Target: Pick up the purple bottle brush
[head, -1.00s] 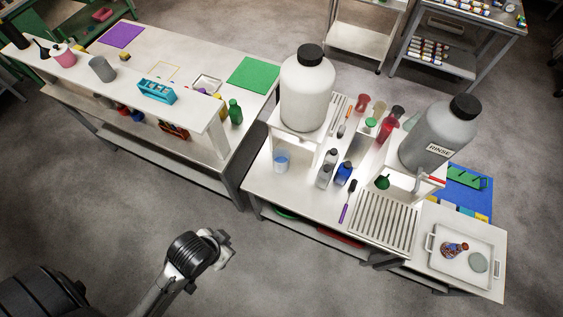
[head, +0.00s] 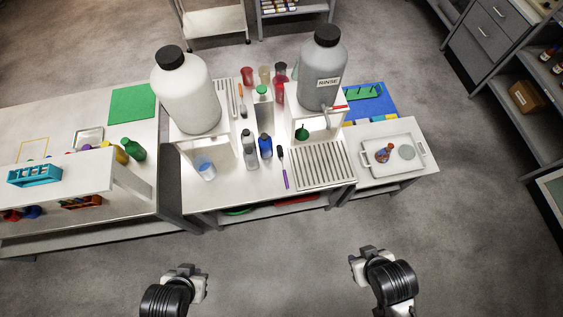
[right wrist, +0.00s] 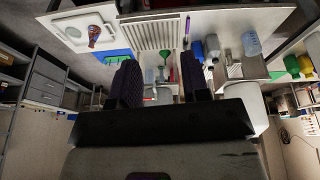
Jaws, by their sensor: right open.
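The purple bottle brush (head: 285,178) lies on the white middle bench, left of the slatted drain rack. Its purple handle points toward the front edge and its dark head points back. Its handle also shows in the right wrist view (right wrist: 187,26), near the top. My right gripper (head: 358,264) is in front of the bench, well apart from the brush. In the right wrist view its two dark fingers (right wrist: 160,72) are spread with nothing gripped between them. My left gripper (head: 205,284) is at the lower left, away from the bench; its fingers are unclear.
The slatted rack (head: 321,165) is right of the brush. A green funnel (head: 302,133) and the grey RINSE jug (head: 322,78) are behind. The floor before the bench is clear.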

